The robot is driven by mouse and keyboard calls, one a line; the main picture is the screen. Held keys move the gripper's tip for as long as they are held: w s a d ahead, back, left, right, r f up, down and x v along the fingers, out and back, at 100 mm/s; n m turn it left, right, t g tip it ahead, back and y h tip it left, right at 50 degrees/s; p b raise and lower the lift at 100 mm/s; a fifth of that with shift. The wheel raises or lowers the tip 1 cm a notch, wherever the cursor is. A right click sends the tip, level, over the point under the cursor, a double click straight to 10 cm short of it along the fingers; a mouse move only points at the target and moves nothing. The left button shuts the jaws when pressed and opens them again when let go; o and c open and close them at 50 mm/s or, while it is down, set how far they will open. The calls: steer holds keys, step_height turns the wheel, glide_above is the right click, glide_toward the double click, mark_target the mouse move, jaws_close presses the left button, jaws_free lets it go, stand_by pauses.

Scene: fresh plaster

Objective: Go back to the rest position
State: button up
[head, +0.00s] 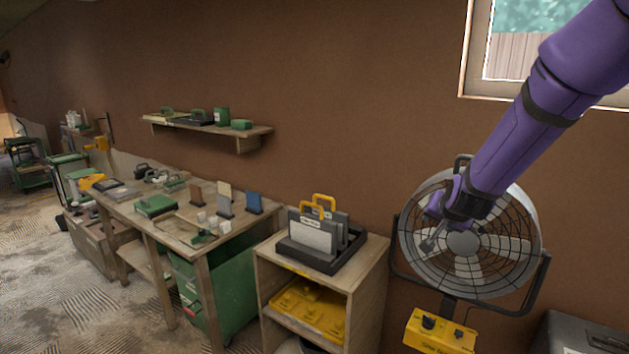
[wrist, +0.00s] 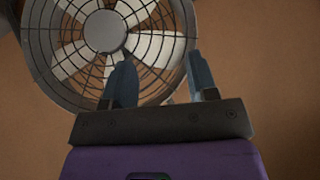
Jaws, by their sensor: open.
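My purple arm reaches in from the upper right in the head view, and my gripper (head: 428,243) is in front of the round fan (head: 487,272). In the wrist view my gripper (wrist: 163,82) shows two blue-grey fingers standing well apart, with nothing between them. The fan also fills the upper left of the wrist view (wrist: 62,70), behind the fingers. I cannot tell how far the fingertips are from its wire guard.
Left of the fan, a wooden stand (head: 377,283) holds a dark tray (head: 360,254) with yellow-handled items. A yellow control box (head: 438,332) sits below the fan. A long workbench (head: 190,233) and a wall shelf (head: 252,135) are further left. Plain wall is right of the fan.

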steer(key=s+a+r+n+g+y, duration=0.1)
steer(key=s+r+n, duration=0.1)
steer(key=s+r, duration=0.7)
steer(key=s+r+n+g, duration=0.1)
steer(key=s+r+n, duration=0.1)
steer(key=s, duration=1.2)
steer(key=s+r+n+g, duration=0.2)
steer(key=s+r, duration=0.2)
steer(key=s, duration=1)
steer(key=shift+s+d+r+g, duration=0.15)
steer(key=shift+s+d+g, duration=0.15)
steer(key=shift+d, duration=0.15)
